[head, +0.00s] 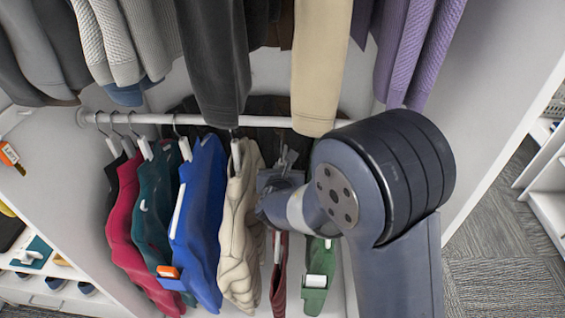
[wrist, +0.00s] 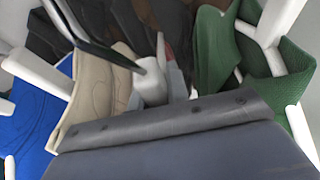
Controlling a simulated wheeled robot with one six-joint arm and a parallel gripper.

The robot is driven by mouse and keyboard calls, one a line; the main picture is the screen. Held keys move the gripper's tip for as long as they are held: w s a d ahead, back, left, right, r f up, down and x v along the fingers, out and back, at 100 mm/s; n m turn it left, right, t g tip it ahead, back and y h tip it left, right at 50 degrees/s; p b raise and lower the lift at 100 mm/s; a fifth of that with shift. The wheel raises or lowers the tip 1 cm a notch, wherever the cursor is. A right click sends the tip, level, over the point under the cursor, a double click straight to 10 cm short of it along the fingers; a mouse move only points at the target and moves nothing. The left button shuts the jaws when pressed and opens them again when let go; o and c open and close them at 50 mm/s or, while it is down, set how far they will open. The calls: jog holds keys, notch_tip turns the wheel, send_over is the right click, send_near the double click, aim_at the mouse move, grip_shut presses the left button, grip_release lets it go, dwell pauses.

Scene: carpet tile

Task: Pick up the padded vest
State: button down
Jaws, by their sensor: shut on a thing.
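The beige garment (head: 240,225) with puffy, curved seams looks like a padded vest. It hangs from the lower rail, just left of my gripper (head: 277,182), and shows at the left in the wrist view (wrist: 105,90). My gripper is at hanger height between it and a green garment (head: 319,270). A dark red garment (head: 279,270) hangs directly below my gripper, its upper part hidden. In the wrist view, a dark hook runs down to a pale hanger part (wrist: 152,82) at the jaws. The jaws are shut on this hanger; which garment it carries is unclear.
Blue (head: 198,220), teal (head: 155,210) and crimson (head: 130,225) garments hang close together at the left on the white rail (head: 200,119). Trousers and tops hang above. A white side wall (head: 490,90) stands at the right, with carpet floor (head: 500,240) beyond.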

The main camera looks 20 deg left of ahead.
aim_at(278, 233)
jog(key=f, duration=0.2)
jog(key=s+f+b, duration=0.1)
jog(key=shift+d+f, duration=0.1)
jog(key=shift+f, duration=0.25)
jog(key=shift+s+f+b, duration=0.1)
jog(key=shift+b, duration=0.2)
jog(key=s+d, duration=0.1)
jog(key=s, duration=0.4)
jog(key=s+d+b, duration=0.1)
jog(key=s, duration=0.4)
jog(key=s+d+b, duration=0.1)
jog(key=s, duration=0.4)
jog(key=shift+s+d+f, duration=0.15)
jog(key=shift+d+f, duration=0.25)
